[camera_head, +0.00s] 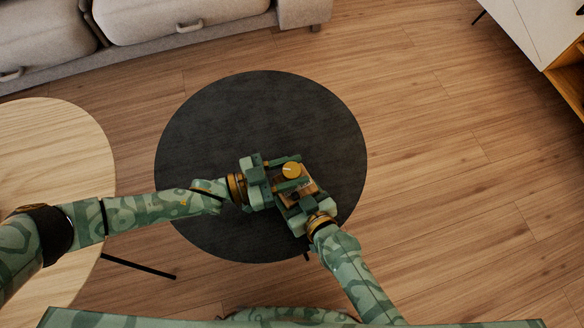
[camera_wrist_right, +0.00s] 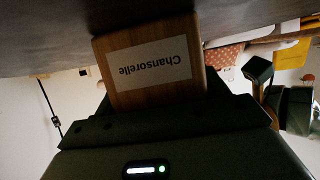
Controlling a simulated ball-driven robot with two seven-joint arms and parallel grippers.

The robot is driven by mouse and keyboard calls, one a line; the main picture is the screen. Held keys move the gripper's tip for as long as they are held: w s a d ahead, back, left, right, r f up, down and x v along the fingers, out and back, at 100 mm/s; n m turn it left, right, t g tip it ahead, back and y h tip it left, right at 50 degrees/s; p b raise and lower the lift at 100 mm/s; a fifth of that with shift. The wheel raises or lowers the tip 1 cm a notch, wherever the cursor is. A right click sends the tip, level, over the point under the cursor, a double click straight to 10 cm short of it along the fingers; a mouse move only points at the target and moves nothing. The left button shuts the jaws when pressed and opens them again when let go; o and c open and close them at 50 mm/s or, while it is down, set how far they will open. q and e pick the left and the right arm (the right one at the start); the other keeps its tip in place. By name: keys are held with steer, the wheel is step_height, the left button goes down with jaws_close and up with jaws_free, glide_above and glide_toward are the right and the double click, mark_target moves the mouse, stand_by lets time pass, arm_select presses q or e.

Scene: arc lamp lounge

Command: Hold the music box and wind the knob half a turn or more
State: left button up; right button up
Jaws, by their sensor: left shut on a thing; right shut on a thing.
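The music box (camera_head: 309,187) is a small wooden box above the round dark table (camera_head: 250,110). Its round yellow knob (camera_head: 292,170) faces up toward the head camera. My left gripper (camera_head: 289,172) comes in from the left and is shut on the knob, a green finger on either side. My right gripper (camera_head: 304,195) comes from the lower right and is shut on the box body. In the right wrist view the wooden box (camera_wrist_right: 115,93) shows a pale label reading "Chansorelle" upside down. My left gripper's dark parts (camera_wrist_right: 262,72) show at its right. The finger contacts are partly hidden.
The dark tabletop is otherwise bare. A pale wooden round table (camera_head: 60,135) stands at the left, under my left arm. A grey sofa (camera_head: 180,15) is at the back left and a white cabinet (camera_head: 535,25) at the back right. Open wooden floor lies at the right.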

mark_target(292, 170)
arm_select(q)
steer(key=m+g, duration=0.2)
steer(key=g, duration=0.2)
steer(key=m+g, duration=0.3)
steer(key=g, duration=0.1)
steer(key=shift+w+g+h, duration=0.1)
steer(key=shift+g+h, duration=0.3)
steer(key=shift+f+m+g+y, duration=0.1)
steer(key=shift+m+g+y, duration=0.7)
steer(key=shift+m+g, duration=1.5)
steer(key=shift+s+g, duration=0.2)
steer(key=shift+g, duration=0.4)
steer(key=o, duration=1)
step_height(292, 170, up, 10)
steer(key=shift+r, duration=0.1)
